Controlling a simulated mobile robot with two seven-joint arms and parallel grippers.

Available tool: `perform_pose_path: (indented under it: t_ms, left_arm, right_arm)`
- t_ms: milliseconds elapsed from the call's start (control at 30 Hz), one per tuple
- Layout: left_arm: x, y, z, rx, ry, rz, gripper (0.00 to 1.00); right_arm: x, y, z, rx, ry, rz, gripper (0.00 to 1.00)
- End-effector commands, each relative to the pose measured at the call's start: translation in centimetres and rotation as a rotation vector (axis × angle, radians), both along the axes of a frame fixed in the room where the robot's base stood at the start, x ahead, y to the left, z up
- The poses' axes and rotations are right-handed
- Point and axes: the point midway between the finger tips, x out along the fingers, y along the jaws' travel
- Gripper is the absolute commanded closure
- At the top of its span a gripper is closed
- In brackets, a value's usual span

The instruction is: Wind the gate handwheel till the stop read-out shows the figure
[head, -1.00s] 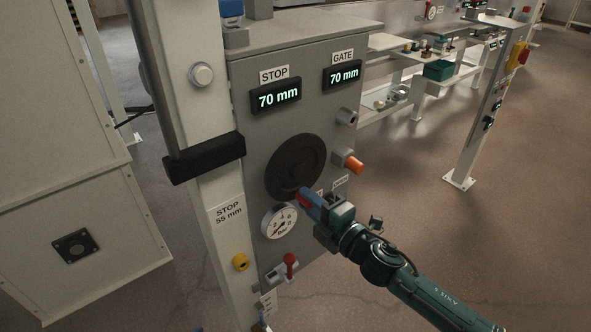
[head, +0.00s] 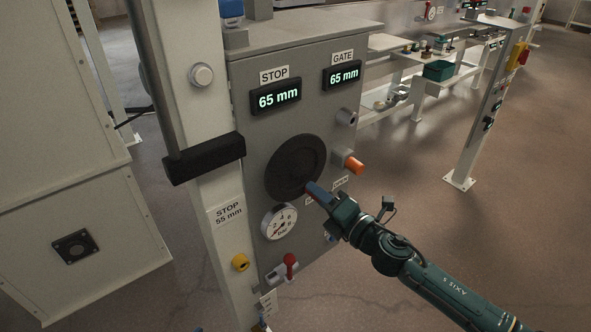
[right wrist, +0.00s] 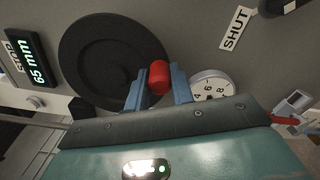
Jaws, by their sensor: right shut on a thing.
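The black gate handwheel (head: 294,167) is on the front of the grey panel. Its red knob (right wrist: 158,77) shows in the right wrist view at the wheel's rim, between the blue fingers. My right gripper (head: 315,194) is shut on this knob at the wheel's lower right; it also shows in the right wrist view (right wrist: 158,88). The stop read-out (head: 276,96) shows 65 mm, and it shows in the right wrist view (right wrist: 38,60) too. The gate read-out (head: 343,75) shows 65 mm. A label (head: 228,213) on the post reads STOP 55 mm. My left gripper is not in view.
A round gauge (head: 279,222) is just below the wheel, close to my right gripper. An orange button (head: 354,163) sticks out right of the wheel, and a red-knobbed lever (head: 290,262) is low on the panel. A black-padded post stands left.

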Motion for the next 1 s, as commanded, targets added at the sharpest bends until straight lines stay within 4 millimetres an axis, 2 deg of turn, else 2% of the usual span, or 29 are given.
perform_pose_path:
  t_ms: [267,633,1000]
  left_arm:
    - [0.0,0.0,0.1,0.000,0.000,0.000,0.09]
    - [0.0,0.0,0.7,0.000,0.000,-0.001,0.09]
    - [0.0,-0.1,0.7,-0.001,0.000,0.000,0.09]
  right_arm:
    - [0.1,-0.1,0.3,-0.013,-0.013,-0.001,0.99]
    - [1.2,-1.6,1.8,-0.311,-0.231,0.001,0.99]
    - [1.3,-1.7,1.9,-0.345,-0.255,0.001,0.99]
